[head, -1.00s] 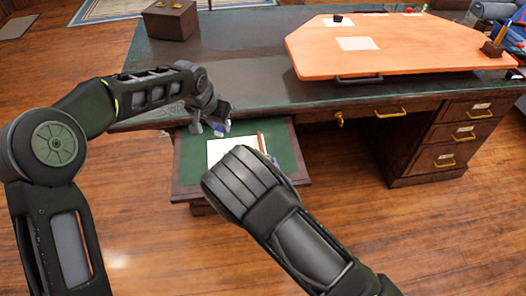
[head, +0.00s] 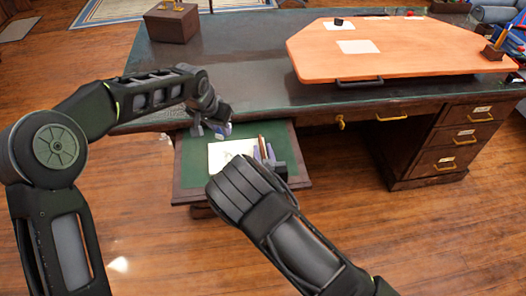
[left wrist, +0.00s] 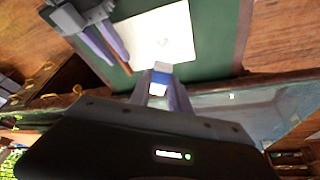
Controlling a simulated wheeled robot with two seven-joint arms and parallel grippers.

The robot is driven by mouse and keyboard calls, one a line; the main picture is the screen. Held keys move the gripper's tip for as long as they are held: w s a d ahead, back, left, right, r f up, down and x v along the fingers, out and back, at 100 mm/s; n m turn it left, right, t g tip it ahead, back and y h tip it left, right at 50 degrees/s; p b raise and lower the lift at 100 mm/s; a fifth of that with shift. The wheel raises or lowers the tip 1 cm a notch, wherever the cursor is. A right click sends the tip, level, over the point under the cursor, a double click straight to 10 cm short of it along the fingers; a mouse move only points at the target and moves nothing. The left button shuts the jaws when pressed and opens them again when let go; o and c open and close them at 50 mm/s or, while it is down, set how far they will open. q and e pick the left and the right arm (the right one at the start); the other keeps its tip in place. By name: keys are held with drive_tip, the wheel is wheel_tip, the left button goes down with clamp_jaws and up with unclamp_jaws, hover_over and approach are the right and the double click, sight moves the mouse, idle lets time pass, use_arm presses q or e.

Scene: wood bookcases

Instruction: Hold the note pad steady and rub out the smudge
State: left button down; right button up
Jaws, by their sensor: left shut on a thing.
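The white note pad (head: 230,152) lies on the green pull-out leaf of the desk; it also shows in the left wrist view (left wrist: 170,28). A faint greyish mark (left wrist: 163,42) shows on it there, too small to tell clearly. My left gripper (head: 220,132) is shut on a white eraser with a blue band (left wrist: 161,77), at the pad's desk-side edge; contact cannot be told. My right gripper (head: 267,153) is beside the pad's right side, its two purplish fingers (left wrist: 106,42) apart. Its forearm hides the pad's near corner in the head view.
A thin brown pencil-like stick (head: 262,146) lies by the right fingers. The green leaf (head: 192,172) has a wooden rim (head: 185,196). The desk top (head: 240,75) behind holds a wooden box (head: 172,24) and an orange board (head: 420,55).

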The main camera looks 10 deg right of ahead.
clamp_jaws()
idle(1.1)
